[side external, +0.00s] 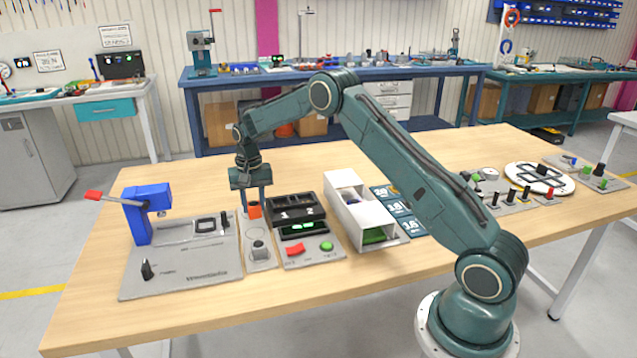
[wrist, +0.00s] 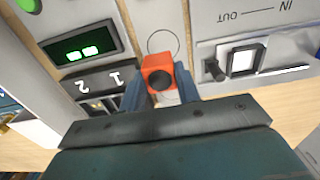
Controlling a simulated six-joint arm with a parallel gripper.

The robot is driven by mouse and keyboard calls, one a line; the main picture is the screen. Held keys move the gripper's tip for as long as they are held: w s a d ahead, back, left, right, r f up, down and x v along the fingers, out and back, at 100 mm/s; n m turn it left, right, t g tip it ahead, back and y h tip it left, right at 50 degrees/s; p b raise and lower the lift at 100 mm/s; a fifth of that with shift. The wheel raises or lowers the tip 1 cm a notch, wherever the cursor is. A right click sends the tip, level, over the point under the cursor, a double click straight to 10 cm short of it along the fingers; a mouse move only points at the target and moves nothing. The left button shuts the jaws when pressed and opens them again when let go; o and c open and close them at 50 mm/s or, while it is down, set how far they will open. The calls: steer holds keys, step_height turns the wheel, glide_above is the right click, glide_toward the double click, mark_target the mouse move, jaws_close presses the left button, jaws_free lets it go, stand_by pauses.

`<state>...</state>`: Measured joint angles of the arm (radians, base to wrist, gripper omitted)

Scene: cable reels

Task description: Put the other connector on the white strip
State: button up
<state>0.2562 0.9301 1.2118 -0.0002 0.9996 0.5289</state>
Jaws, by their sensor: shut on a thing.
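My gripper (side external: 253,200) is shut on an orange-red block (side external: 254,210) above the far end of a narrow light-grey panel (side external: 263,265). In the wrist view the block (wrist: 158,67) sits between both fingers, with a round black part on its face. A thin white strip (wrist: 292,73) lies on the grey panel at the right of the wrist view, beside a black-framed white square (wrist: 243,61) and a black peg (wrist: 214,70). I cannot tell which part is the other connector, or whether the block touches the panel.
A blue press with a red lever (side external: 150,213) stands on the left panel. A black unit with a green display (side external: 305,228) and a white box (side external: 362,215) stand close on the right. The wooden front table edge (side external: 300,290) is clear.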

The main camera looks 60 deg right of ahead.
mark_target(253, 217)
steer(key=shift+w+a+f, duration=0.1)
steer(key=shift+a, duration=0.35)
steer(key=shift+f, duration=0.1)
steer(key=shift+f, duration=2.2)
steer(key=shift+f, duration=0.3)
steer(key=o, duration=1.1)
steer(key=shift+c, duration=0.2)
